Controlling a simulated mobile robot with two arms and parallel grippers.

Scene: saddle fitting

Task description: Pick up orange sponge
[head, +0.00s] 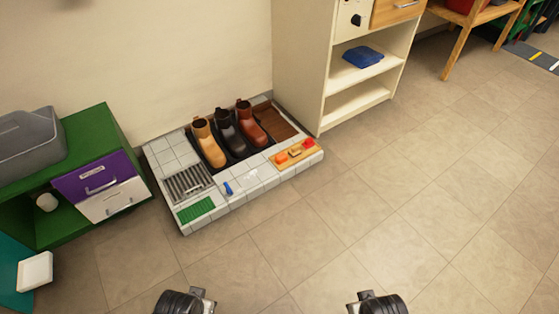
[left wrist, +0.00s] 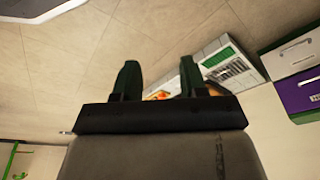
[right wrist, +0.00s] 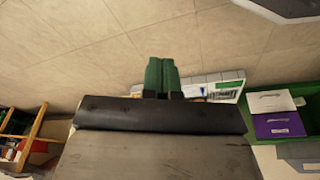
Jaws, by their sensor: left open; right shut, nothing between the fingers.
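My left gripper (left wrist: 158,80) is open and empty, with green fingers apart. My right gripper (right wrist: 162,76) is shut, its green fingers together with nothing between them. Both arms end at the bottom of the head view, well short of the platform. The sponge cannot be made out clearly in the wrist views.
Three boots (head: 230,135) stand on a dark tray behind the board. A metal grate (head: 188,184), green mat (head: 196,210) and blue item (head: 228,188) lie on the platform's left. A green shelf (head: 104,129) stands left, a cream cabinet (head: 303,60) right. The floor before me is clear.

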